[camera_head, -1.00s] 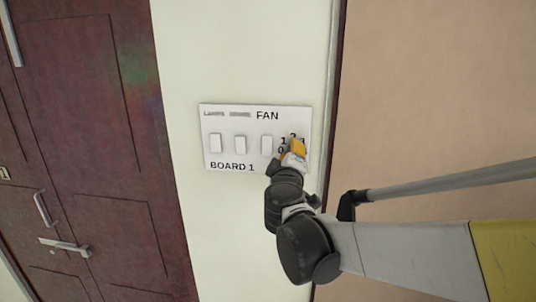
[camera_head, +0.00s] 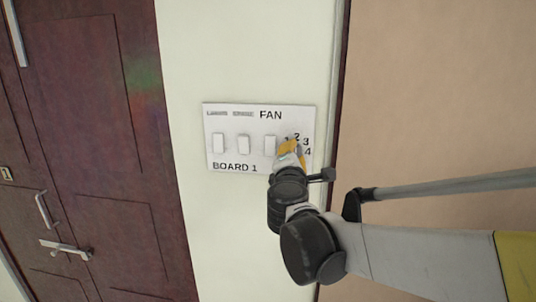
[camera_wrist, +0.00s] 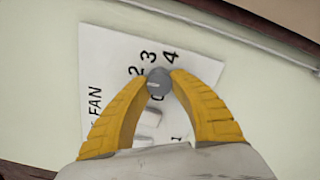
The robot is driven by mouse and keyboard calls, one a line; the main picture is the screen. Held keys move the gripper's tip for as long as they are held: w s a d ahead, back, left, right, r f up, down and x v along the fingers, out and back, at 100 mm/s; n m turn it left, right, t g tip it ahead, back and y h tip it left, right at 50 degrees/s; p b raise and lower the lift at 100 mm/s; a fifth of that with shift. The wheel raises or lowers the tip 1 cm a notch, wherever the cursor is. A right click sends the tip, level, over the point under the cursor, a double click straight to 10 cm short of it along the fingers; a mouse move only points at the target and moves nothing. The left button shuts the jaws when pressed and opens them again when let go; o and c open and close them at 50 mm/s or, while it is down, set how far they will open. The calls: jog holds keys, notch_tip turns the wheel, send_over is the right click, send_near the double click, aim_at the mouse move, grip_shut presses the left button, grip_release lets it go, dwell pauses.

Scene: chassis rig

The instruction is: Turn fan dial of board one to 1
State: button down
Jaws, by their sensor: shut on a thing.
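The white switch board (camera_head: 230,158) on the wall reads "BOARD 1" and "FAN". Its fan dial (camera_wrist: 158,84) is a small grey round knob with a light mark on its face, ringed by numbers. In the wrist view 2, 3 and 4 show clearly, with a 0 partly hidden beside the knob. My gripper (camera_wrist: 158,78) has its yellow fingertips shut on the dial, one on each side. In the head view my gripper (camera_head: 291,147) covers the dial and part of the numbers. I cannot tell surely which number the mark faces.
Several white rocker switches (camera_head: 244,145) sit left of the dial on the same board. A dark red door (camera_head: 90,130) with a handle (camera_head: 65,246) is at the left. A tan surface (camera_head: 440,90) lies right of the wall's edge.

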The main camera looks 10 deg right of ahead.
jog(key=n, duration=0.4)
jog(key=shift+n+b, duration=0.3)
jog(key=n, duration=0.4)
jog(key=shift+d, duration=0.15)
jog(key=shift+n, duration=0.4)
jog(key=c, duration=1.2)
grip_release()
jog(key=shift+f, duration=0.1)
jog(key=shift+o, duration=0.2)
jog(key=v, duration=1.2)
